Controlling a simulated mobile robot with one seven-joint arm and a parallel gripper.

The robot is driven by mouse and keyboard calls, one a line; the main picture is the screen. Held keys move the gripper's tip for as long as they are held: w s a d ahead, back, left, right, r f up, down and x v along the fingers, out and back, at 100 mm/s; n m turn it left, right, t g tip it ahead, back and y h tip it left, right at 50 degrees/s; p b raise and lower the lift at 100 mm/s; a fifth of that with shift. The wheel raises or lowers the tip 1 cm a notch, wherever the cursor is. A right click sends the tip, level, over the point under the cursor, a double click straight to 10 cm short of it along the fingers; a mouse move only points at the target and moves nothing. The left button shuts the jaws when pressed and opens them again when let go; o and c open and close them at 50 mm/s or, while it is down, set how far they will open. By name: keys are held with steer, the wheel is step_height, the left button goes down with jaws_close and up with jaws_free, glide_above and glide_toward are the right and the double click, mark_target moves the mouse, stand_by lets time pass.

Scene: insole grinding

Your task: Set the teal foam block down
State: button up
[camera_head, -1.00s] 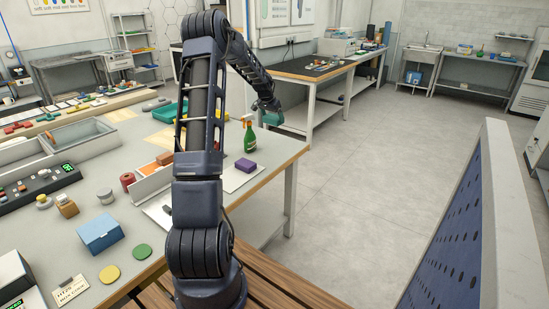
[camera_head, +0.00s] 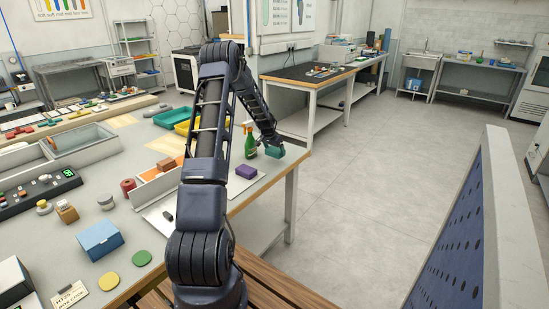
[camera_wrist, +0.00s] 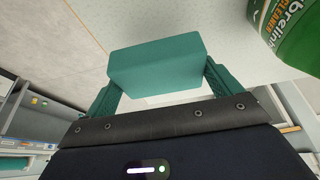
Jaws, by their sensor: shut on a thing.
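The teal foam block (camera_wrist: 158,62) is held between the two fingers of my gripper (camera_wrist: 160,88) in the wrist view. In the head view the block (camera_head: 273,151) shows at the end of my arm, near the table's right corner, right of the green spray bottle. My gripper (camera_head: 270,140) is shut on it. Whether the block touches the tabletop is hard to tell. A purple block (camera_head: 246,172) lies on a pale sheet on the table, in front of the gripper and to its left.
The green spray bottle (camera_head: 250,142) stands close beside the gripper; it also shows large at upper right in the wrist view (camera_wrist: 290,35). The table's right edge (camera_head: 275,182) is close.

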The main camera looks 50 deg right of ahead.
mark_target(275, 156)
steer(key=shift+f, duration=2.2)
steer(key=shift+f, duration=0.15)
steer(key=o, duration=0.7)
